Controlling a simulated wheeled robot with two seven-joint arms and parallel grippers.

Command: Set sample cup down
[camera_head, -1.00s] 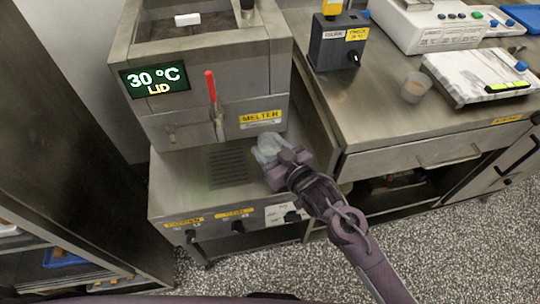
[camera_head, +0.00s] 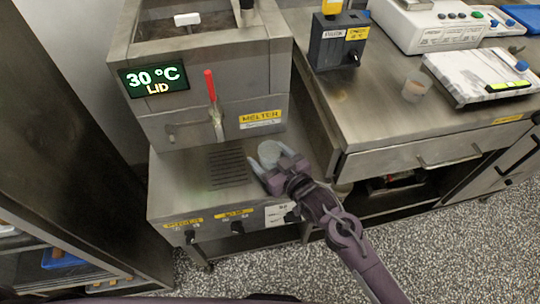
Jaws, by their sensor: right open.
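The sample cup (camera_head: 269,152) is a small translucent cup on the steel shelf in front of the melter (camera_head: 200,95), right of the dark drain grille (camera_head: 230,166). It looks upright. My right gripper (camera_head: 275,170) is open, its fingers pointing at the cup from the near right side. I cannot tell whether a fingertip still touches the cup. The cup's near lower side is partly hidden by the gripper. My left gripper is out of view.
A red-handled tap (camera_head: 212,100) hangs above the shelf. On the counter to the right are a second small cup (camera_head: 414,88), a dark grey box (camera_head: 338,42) and a white-topped device (camera_head: 480,75). The shelf's left part is clear.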

